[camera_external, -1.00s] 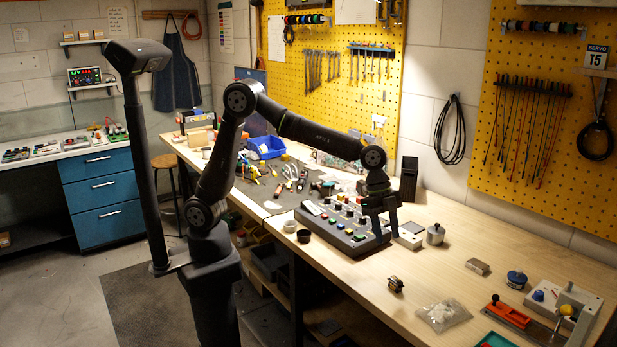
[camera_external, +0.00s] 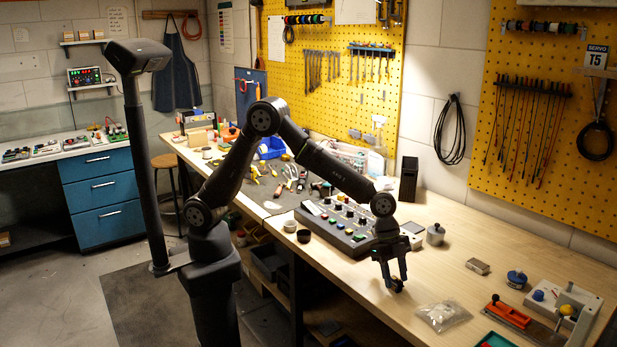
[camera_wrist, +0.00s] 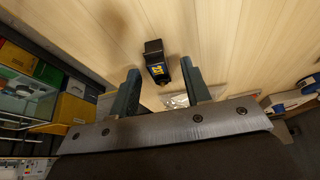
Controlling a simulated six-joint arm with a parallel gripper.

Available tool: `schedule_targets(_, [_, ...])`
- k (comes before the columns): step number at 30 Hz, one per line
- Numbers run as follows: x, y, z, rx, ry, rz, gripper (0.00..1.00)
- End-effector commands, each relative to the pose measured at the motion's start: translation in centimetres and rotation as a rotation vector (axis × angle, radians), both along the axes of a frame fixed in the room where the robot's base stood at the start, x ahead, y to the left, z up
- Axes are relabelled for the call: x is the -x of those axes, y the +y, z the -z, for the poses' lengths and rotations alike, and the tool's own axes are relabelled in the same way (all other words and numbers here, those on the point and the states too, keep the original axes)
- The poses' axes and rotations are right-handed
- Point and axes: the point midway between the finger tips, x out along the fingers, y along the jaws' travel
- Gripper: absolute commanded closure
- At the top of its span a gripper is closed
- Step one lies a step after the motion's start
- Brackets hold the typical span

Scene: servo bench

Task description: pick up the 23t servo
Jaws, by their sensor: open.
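The servo (camera_wrist: 156,62) is a small black block with a blue and yellow label, lying on the wooden bench in the wrist view. Its label is too small to read with certainty. In the external view the servo (camera_external: 397,286) is mostly hidden behind my gripper's fingers. My gripper (camera_wrist: 160,78) is open and empty, pointing down. The servo shows between and just beyond its two fingertips, apart from both. In the external view my gripper (camera_external: 393,284) is low over the front part of the bench.
A clear plastic bag (camera_external: 443,315) lies just right of the servo. A control box with colored buttons (camera_external: 345,232) stands behind to the left. A small block (camera_external: 478,266), a blue-topped pot (camera_external: 516,279) and an orange tray (camera_external: 508,314) are farther right. Bare wood lies between.

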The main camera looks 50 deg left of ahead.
Motion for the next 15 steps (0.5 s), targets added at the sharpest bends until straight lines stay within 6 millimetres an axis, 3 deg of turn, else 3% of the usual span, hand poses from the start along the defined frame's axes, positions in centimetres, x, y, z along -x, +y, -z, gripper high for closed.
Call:
schedule_targets(5, [-0.02,-0.04,0.05,0.001,-0.001,0.0,0.56])
schedule_targets(12, [-0.02,-0.03,0.03,0.001,0.0,-0.001,1.0])
schedule_targets(15, [-0.02,-0.02,0.02,0.001,0.0,-0.001,1.0])
